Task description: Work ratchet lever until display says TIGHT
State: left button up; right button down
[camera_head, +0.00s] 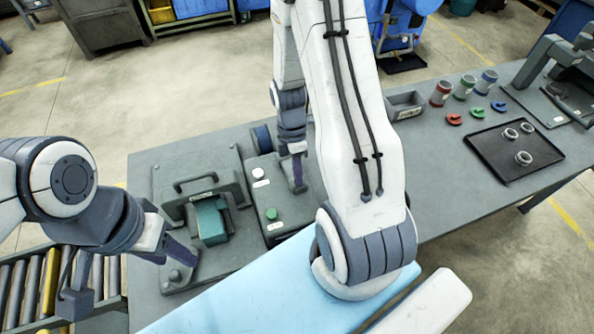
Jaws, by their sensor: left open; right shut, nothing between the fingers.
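A grey bench machine (163,188) with a bar handle and a teal block (211,220) stands on the left of the table. Beside it is a dark control box (262,202) with a white and a green button. I cannot make out which part is the ratchet lever, and no readable display shows. My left gripper (135,281) is open, its fingers spread at the machine's left front. My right gripper (299,186) is shut and empty, pointing down at the right side of the control box; I cannot tell whether it touches. My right arm hides part of the table.
A black tray (490,165) with several grey rings lies at the right. Red, green and blue cups (464,87), coloured C-shaped pieces (477,113) and a grey bin (405,104) stand near it. A roller conveyor (32,285) is at lower left.

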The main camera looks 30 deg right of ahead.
aim_at(300, 188)
jog(key=b+x, duration=0.1)
jog(key=x, duration=0.2)
jog(key=shift+s+a+f, duration=0.15)
jog(key=shift+s+f, duration=0.05)
jog(key=shift+s, duration=0.35)
pick_arm(q)
jog(key=shift+s+f, duration=0.2)
jog(key=shift+f, duration=0.85)
pick_arm(e)
jog(key=p+v, duration=0.2)
jog(key=v, duration=0.1)
jog(key=p+v, duration=0.2)
jog(key=shift+s+r, duration=0.25)
jog(key=shift+r, duration=0.05)
pick_arm(q)
jog(key=shift+w+d+r+b, duration=0.15)
jog(key=shift+d+r+b, duration=0.05)
jog(key=shift+r+b, duration=0.9)
pick_arm(e)
notch_tip(300, 188, up, 9)
